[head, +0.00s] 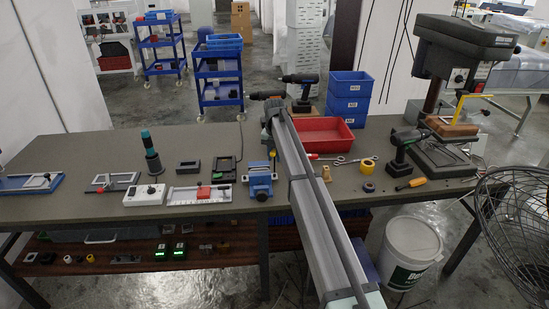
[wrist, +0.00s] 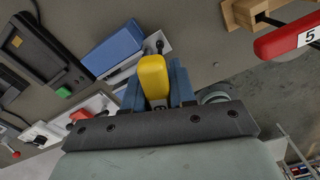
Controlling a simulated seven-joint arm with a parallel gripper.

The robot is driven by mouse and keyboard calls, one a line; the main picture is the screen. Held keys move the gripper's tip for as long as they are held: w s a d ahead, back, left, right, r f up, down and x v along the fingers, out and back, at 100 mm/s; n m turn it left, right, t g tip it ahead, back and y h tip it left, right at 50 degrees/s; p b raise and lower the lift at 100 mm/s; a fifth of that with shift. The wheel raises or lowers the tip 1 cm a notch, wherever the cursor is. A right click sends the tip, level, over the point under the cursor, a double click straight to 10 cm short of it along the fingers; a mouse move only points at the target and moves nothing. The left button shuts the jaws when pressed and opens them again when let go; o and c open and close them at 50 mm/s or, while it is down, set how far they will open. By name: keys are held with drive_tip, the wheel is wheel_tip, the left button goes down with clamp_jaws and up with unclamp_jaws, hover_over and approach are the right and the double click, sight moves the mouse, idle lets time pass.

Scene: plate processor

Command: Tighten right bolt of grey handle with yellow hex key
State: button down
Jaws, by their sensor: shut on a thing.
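My gripper (wrist: 156,92) shows at the lower middle of the wrist view, with its blue-grey fingers shut on a yellow block-like piece, which looks like the handle of the yellow hex key (wrist: 153,73). The key's shaft and tip are hidden. Just beyond it, a light grey bar (wrist: 137,64) with a dark knob or bolt at its end lies along a blue block (wrist: 112,46). I cannot tell whether this bar is the grey handle or whether the key touches a bolt.
A blue vise (head: 261,184) stands at the table's front edge. A white plate with a red block (head: 200,192) lies to its left. A red handle marked 5 (wrist: 285,38) sits by a wooden block (wrist: 240,12). A red bin (head: 325,140) stands behind my arm.

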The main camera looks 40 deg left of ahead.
drive_tip(key=shift+r, duration=1.35)
drive_tip(key=shift+f, duration=0.2)
drive_tip(key=shift+f, duration=1.5)
drive_tip(key=shift+f, duration=0.3)
drive_tip(key=shift+r, duration=0.1)
drive_tip(key=shift+r, duration=1.9)
